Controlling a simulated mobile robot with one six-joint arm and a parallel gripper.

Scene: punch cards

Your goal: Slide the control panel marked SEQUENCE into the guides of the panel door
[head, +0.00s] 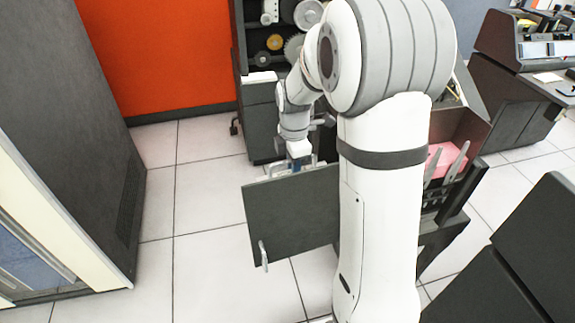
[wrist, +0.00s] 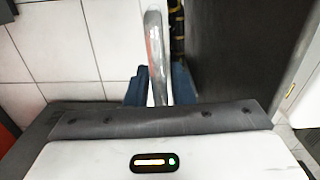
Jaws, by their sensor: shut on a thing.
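My gripper (head: 292,166) is low beside the machine in the head view, at the top edge of a dark grey flat panel (head: 290,215). The panel stands upright, with a small metal handle (head: 262,252) near its lower left. In the wrist view my blue fingers (wrist: 158,88) are shut on a grey metal bar (wrist: 155,45). A dark flat face (wrist: 238,50) is close to their right. I cannot tell whether the dark panel is the panel door or the control panel. No SEQUENCE marking is readable, and the guides cannot be made out. My arm hides part of the machine.
An open machine with gears (head: 294,45) stands behind my arm. A tall dark cabinet (head: 65,100) is at the left, with clear tiled floor (head: 205,200) between it and the panel. A desk (head: 525,95) is at the right.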

